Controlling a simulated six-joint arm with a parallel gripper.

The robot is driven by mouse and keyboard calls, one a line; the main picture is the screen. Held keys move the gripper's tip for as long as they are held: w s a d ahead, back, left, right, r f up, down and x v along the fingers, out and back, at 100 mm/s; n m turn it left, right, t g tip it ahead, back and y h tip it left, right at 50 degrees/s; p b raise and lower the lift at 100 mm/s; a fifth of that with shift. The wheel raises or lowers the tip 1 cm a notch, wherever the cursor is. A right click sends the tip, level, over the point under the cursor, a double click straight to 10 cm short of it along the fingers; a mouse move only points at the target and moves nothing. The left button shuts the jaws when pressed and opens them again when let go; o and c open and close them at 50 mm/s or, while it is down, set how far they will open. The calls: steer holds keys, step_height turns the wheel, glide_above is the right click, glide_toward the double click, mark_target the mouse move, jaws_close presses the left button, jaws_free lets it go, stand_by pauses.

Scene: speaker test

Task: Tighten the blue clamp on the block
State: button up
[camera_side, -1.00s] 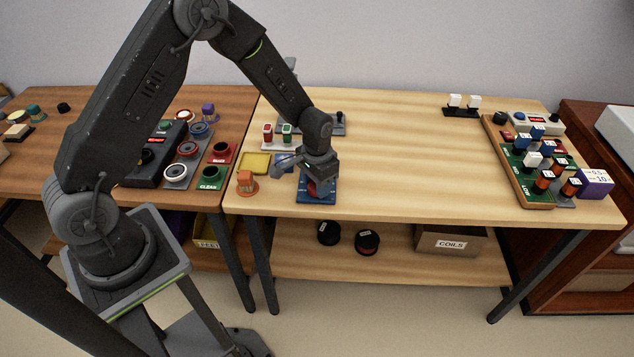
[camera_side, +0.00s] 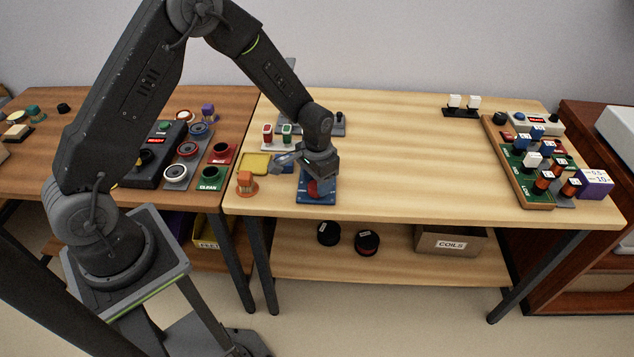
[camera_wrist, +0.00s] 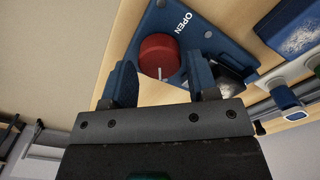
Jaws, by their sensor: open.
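The blue clamp has a flat blue base (camera_side: 326,198) near the front left of the light table. Its round red knob (camera_wrist: 158,55) with a pale pointer line shows in the wrist view, beside the blue plate marked OPEN (camera_wrist: 198,32). My gripper (camera_wrist: 160,88) is open, with one finger to each side of the knob's near side and a gap to both. In the side view my gripper (camera_side: 318,176) hangs over the clamp and hides part of the knob. A dark, shiny piece (camera_wrist: 230,78) beside the clamp is partly hidden; I cannot tell if it is the block.
An orange knob piece (camera_side: 246,184) and a yellow tray (camera_side: 254,164) lie left of the clamp. A stand with red and green switches (camera_side: 278,135) is behind it. The table's middle is clear. A board of colored parts (camera_side: 535,160) is at the right.

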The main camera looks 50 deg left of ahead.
step_height(320, 180, up, 13)
steer(key=shift+f, duration=0.15)
stand_by(0.4)
steer(key=s+d+r+t, duration=0.1)
steer(key=s+r+t, duration=0.2)
steer(key=s+r, duration=0.75)
steer(key=s+r+t, duration=0.2)
steer(key=s+r, duration=0.3)
steer(key=s, duration=0.7)
steer(key=shift+s+d+r+n+t, duration=0.2)
steer(key=shift+d+n+t, duration=0.1)
steer(key=shift+d+n, duration=0.15)
